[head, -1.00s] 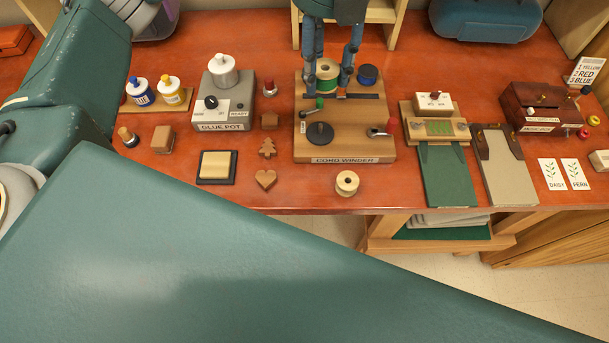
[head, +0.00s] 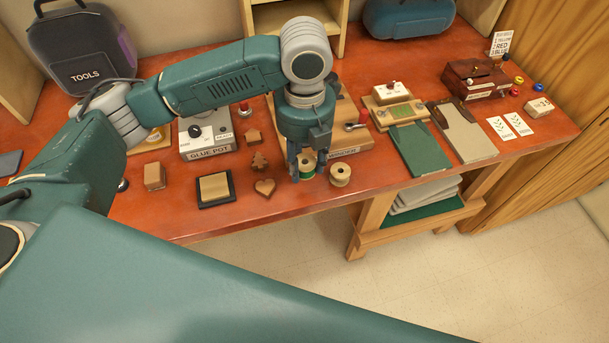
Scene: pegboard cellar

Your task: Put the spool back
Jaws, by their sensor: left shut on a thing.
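My left gripper (head: 306,172) points down at the front of the workbench and is shut on a spool of green cord (head: 307,160), with pale wooden ends, partly covered by the fingers. I cannot tell whether the spool touches the bench. A bare cream spool (head: 340,175) stands just to the right of it, close to the front edge. The wooden cord winder (head: 352,142) is behind the gripper. My left arm hides most of it, including its spool posts; its crank with a red knob shows at the right. My right gripper is not in view.
A heart block (head: 265,187), a tree block (head: 260,161) and an ink pad (head: 215,188) lie left of the gripper. The glue pot base (head: 207,136) is behind them. A green-clothed board (head: 420,150) lies to the right. The bench front edge is close.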

